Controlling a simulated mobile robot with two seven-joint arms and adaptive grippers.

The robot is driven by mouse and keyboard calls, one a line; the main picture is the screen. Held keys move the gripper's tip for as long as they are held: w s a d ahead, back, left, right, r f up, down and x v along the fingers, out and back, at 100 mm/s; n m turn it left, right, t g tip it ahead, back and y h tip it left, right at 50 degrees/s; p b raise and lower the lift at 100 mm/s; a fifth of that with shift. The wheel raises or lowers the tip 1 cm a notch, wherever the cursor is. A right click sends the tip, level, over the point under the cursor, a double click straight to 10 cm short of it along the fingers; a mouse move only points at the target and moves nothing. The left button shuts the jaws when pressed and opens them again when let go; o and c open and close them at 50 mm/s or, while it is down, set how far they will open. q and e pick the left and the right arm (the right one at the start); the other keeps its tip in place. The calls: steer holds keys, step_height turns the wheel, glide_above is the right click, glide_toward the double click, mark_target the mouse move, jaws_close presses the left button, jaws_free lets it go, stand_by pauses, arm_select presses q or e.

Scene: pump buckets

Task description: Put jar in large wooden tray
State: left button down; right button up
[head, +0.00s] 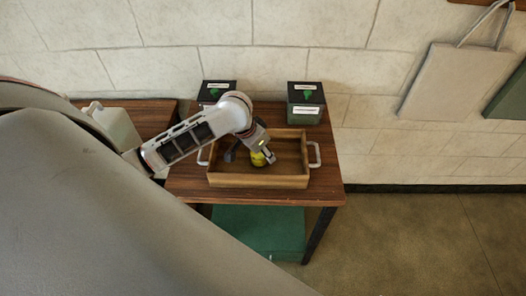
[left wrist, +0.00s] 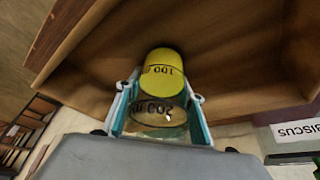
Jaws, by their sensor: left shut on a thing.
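The jar (head: 258,159) shows as a small yellow patch between the fingers of my left gripper (head: 252,156) in the head view. In the left wrist view the jar (left wrist: 163,75) is yellow at its far end and clear nearer the camera, with dark volume marks. My left gripper's fingers (left wrist: 160,98) are shut on its sides. The large wooden tray (head: 260,182) stands on the table, with a metal handle at each end. The jar is over or within the tray's inside; I cannot tell whether it touches the tray's floor. My right gripper is not in view.
The tray sits on a dark wooden table (head: 190,188). Two dark green boxes with white labels stand behind it, one at the back left (head: 216,88) and one at the back right (head: 306,105). A light container (head: 118,125) is left of my arm. A green box (head: 262,232) is below.

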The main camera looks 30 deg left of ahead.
mark_target(252, 154)
arm_select(q)
steer(key=shift+f, duration=0.1)
steer(key=c, duration=1.3)
jaws_free()
steer(key=v, duration=1.1)
steer(key=shift+s+a+r, duration=0.1)
steer(key=shift+r, duration=0.15)
steer(key=shift+s+r, duration=0.2)
steer(key=shift+r, duration=0.15)
steer(key=shift+f, duration=0.1)
